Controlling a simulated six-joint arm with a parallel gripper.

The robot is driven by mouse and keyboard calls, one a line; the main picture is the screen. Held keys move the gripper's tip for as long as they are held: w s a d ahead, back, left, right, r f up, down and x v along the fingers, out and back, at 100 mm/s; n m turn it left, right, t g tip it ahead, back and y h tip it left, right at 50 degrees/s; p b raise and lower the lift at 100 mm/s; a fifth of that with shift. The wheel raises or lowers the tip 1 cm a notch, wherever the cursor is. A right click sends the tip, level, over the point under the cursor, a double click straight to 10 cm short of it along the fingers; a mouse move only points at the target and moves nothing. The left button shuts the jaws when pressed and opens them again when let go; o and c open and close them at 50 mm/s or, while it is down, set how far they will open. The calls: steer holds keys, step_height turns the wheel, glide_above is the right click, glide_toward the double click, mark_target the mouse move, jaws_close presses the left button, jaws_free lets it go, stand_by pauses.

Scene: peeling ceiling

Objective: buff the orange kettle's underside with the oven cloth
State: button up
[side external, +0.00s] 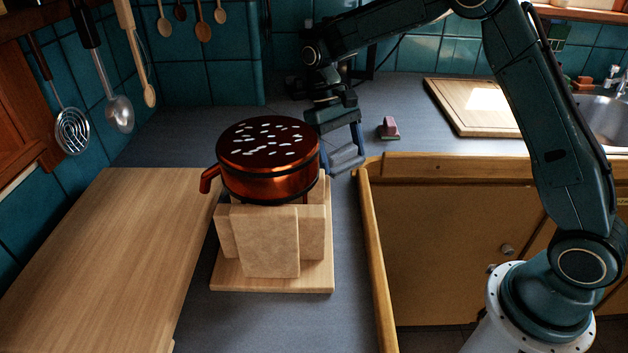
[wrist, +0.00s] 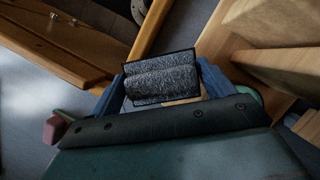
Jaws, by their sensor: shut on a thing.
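The orange kettle (side external: 267,165) sits upside down on a wooden stand (side external: 270,240) in the side view. Its dark reddish underside faces up and carries many pale specks. A spout-like part sticks out at its left. My gripper (side external: 340,148) is just right of the kettle, pointing down, below the level of the kettle's top. It is shut on the grey oven cloth (side external: 346,158), which also shows between both blue fingers (wrist: 163,86) in the wrist view as a folded, fuzzy dark-grey pad (wrist: 160,82). The cloth looks apart from the underside. The kettle cannot be made out in the wrist view.
A small pink-and-dark block (side external: 388,128) stands on the grey counter behind my gripper. A large wooden board (side external: 110,260) lies left of the stand. A cutting board (side external: 470,107) is at back right, beside the sink. Utensils hang at upper left. Air above the kettle is clear.

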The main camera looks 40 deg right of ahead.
steer(key=shift+s+d+f+n, duration=0.35)
steer(key=shift+s+d+n, duration=0.15)
steer(key=shift+s, duration=0.3)
steer(key=shift+w+a, duration=0.1)
steer(key=shift+w, duration=0.05)
steer(key=shift+w+a+r+m, duration=0.3)
steer(key=shift+w+m, duration=0.1)
steer(key=shift+w, duration=0.15)
steer(key=shift+w+a+r+m, duration=0.3)
steer(key=shift+w+r+m, duration=0.25)
steer(key=shift+w, duration=0.2)
steer(key=shift+w+d+r+m+y, duration=0.15)
steer(key=shift+w+r+m+y, duration=0.2)
steer(key=shift+r, duration=0.35)
steer(key=shift+w+d+r+m, duration=0.3)
steer(key=shift+d+r+m, duration=0.1)
steer(key=shift+d+r, duration=0.1)
steer(key=shift+r, duration=0.1)
steer(key=shift+s+a, duration=0.1)
steer(key=shift+a, duration=0.1)
